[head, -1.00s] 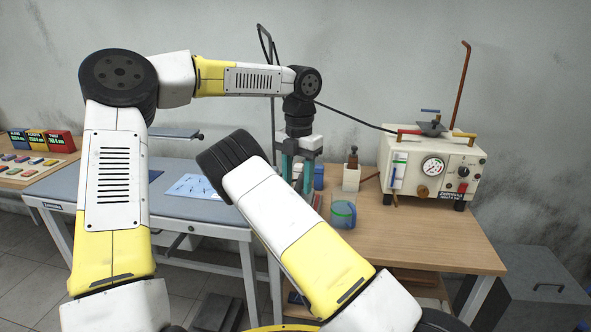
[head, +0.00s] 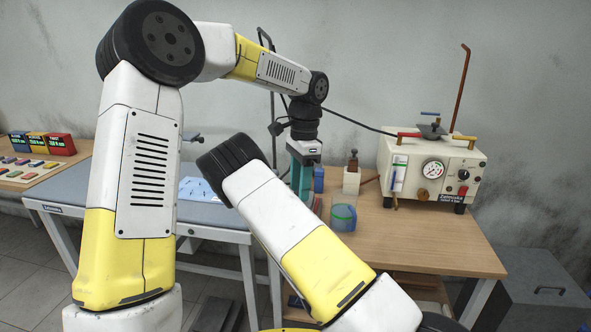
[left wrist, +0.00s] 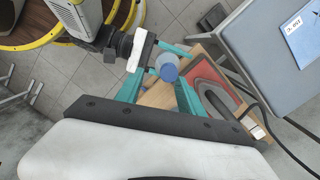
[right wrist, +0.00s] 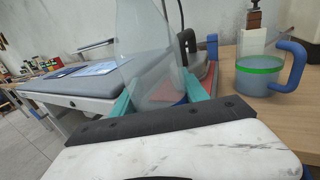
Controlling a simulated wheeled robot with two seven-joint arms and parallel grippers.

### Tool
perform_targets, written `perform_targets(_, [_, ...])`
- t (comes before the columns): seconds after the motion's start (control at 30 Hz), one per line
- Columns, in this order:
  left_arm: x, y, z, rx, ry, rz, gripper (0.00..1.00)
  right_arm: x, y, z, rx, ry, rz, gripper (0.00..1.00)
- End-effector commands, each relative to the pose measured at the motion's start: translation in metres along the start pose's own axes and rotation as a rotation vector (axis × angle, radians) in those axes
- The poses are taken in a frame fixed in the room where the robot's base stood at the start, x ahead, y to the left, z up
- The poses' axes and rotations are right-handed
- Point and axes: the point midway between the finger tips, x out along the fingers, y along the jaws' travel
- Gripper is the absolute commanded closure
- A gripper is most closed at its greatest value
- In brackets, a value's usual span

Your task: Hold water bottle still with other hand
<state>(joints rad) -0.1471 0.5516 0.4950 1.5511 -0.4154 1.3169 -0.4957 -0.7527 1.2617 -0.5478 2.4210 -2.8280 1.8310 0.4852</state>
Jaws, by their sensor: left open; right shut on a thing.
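The water bottle (right wrist: 150,62) is clear and fills the gap between the teal fingers of my right gripper (right wrist: 158,102), which is shut on it. In the left wrist view the bottle's round blue top (left wrist: 168,68) shows from above, with my right gripper's white body and teal fingers beside it. My left gripper (left wrist: 157,86) is open, its teal fingers spread on either side of the bottle's top; I cannot tell whether they touch it. In the head view my left gripper (head: 303,180) points down over the wooden table. My right gripper is hidden there behind my arm.
A bottle with a brown top (head: 351,177) and a gauge machine (head: 430,170) stand behind. An iron-like tool on a red mat (left wrist: 207,78) lies beside the bottle.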

Motion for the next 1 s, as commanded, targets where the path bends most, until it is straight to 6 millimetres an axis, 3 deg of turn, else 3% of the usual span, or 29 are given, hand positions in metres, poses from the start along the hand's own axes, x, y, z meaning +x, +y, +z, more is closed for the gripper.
perform_targets(0.3, [-0.022,-0.005,0.005,-0.819,0.050,-0.007,0.55,0.000,0.000,0.000,0.000,-0.001,0.000,1.00])
perform_targets(0.5, [-0.034,-0.009,0.008,-1.209,0.087,0.009,0.55,0.000,0.000,0.000,0.000,-0.001,0.000,1.00])
perform_targets(0.7, [-0.040,-0.011,0.009,-1.390,0.105,0.022,0.55,0.000,0.000,0.000,0.000,-0.001,0.000,1.00])
perform_targets(1.0, [-0.041,-0.011,0.010,-1.412,0.107,0.025,0.55,0.000,0.000,0.000,0.000,-0.001,0.000,1.00])
